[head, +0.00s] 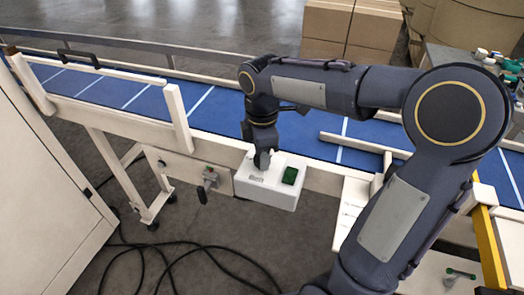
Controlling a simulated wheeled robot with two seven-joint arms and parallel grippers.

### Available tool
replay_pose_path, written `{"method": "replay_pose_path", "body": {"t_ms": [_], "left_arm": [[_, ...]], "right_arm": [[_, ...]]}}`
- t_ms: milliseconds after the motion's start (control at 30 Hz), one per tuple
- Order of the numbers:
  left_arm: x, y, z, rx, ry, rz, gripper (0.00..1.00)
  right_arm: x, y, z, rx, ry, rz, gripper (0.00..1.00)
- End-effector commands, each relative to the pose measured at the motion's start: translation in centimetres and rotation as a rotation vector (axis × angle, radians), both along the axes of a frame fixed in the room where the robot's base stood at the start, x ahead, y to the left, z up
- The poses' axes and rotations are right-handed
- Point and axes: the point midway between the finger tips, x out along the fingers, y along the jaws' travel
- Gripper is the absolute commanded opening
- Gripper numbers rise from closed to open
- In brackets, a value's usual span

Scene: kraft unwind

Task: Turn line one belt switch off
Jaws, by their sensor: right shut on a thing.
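A white switch box (265,199) is fixed to the near side of the blue conveyor. Its top has a small dark label that seems to read "Belt" and a dark green square piece (290,176) to the right. My right gripper (263,165) points down at the back left of the box top, just behind the label. It is shut on the belt switch, which the fingers mostly hide. I cannot tell which way the switch is set. My left gripper is out of view.
The blue conveyor belt (215,110) with white cross lines runs behind the box. Black cables (190,249) lie on the floor. Cardboard boxes (350,25) stand at the back. A white cabinet (40,190) is at left.

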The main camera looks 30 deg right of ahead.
Motion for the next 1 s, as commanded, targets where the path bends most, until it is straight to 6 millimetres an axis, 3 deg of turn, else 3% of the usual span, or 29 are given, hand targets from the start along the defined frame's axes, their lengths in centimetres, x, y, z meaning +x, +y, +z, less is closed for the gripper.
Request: {"method": "replay_pose_path", "body": {"t_ms": [500,1000], "left_arm": [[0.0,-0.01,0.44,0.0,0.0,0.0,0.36],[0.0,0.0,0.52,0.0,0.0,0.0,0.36]], "right_arm": [[0.04,-0.02,0.12,-0.001,-0.003,-0.426,0.16],[0.06,-0.04,0.12,0.0,-0.003,-0.58,0.16]]}}
